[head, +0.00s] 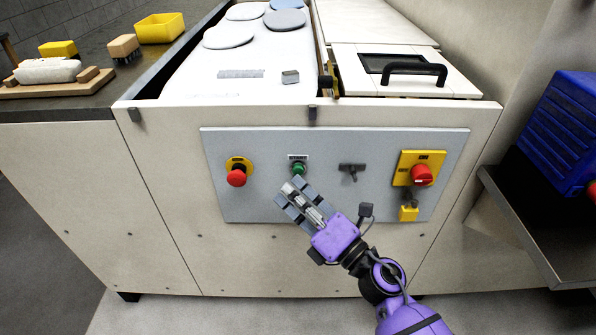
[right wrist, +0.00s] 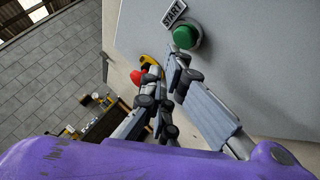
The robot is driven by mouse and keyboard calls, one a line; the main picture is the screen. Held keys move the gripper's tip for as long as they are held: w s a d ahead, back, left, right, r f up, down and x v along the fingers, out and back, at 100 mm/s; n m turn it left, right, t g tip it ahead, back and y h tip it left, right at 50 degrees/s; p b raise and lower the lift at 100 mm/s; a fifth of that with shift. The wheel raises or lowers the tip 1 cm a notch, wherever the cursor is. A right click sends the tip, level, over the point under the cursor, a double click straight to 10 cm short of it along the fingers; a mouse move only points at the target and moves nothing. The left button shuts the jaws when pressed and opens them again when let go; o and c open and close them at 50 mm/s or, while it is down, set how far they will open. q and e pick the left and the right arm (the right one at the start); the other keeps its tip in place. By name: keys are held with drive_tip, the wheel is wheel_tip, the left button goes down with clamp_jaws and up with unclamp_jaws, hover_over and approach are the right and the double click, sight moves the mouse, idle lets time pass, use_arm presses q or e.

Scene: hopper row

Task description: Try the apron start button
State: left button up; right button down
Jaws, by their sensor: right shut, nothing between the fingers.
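The green start button (head: 298,169) sits on the grey control panel (head: 262,195) on the machine's front, under a small label. In the right wrist view the green button (right wrist: 186,37) shows large, beside a label reading START (right wrist: 174,13). My right gripper (head: 288,187) is shut and empty, its fingertips just below the button in the head view. In the right wrist view the fingertips (right wrist: 169,62) are close to the button; a small gap seems to show, but I cannot tell whether they touch. My left gripper is not in view.
A red mushroom button (head: 236,177) is left of the green one. A black selector (head: 352,170) and a red rotary switch on yellow (head: 421,174) with a yellow padlock (head: 409,213) are to the right. A blue crate (head: 562,130) stands far right.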

drive_tip(key=shift+w, duration=0.3)
drive_tip(key=shift+w, duration=0.45)
idle(0.7)
drive_tip(key=shift+s, duration=0.9)
drive_tip(key=shift+s+p, duration=0.65)
drive_tip(key=shift+s, duration=1.85)
